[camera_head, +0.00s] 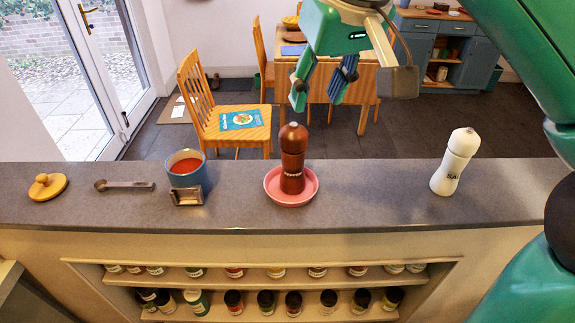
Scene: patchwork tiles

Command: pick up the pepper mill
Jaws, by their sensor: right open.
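A dark reddish-brown mill, the pepper mill (293,158), stands upright on a pink saucer (272,196) in the middle of the grey counter. A white mill (455,162) with lettering low on its body stands on the counter to the right. My right gripper (322,92) hangs in the air above the brown mill and slightly to its right. Its two fingers point down, spread apart, with nothing between them. It does not touch the mill. My left gripper is not in view.
Left on the counter (370,200) are a blue pot (187,177) of red contents, a small metal holder (187,196), a measuring spoon (125,185) and a wooden lid (47,187). Jars (265,301) line shelves below. A chair (215,112) stands behind. Counter space between the mills is clear.

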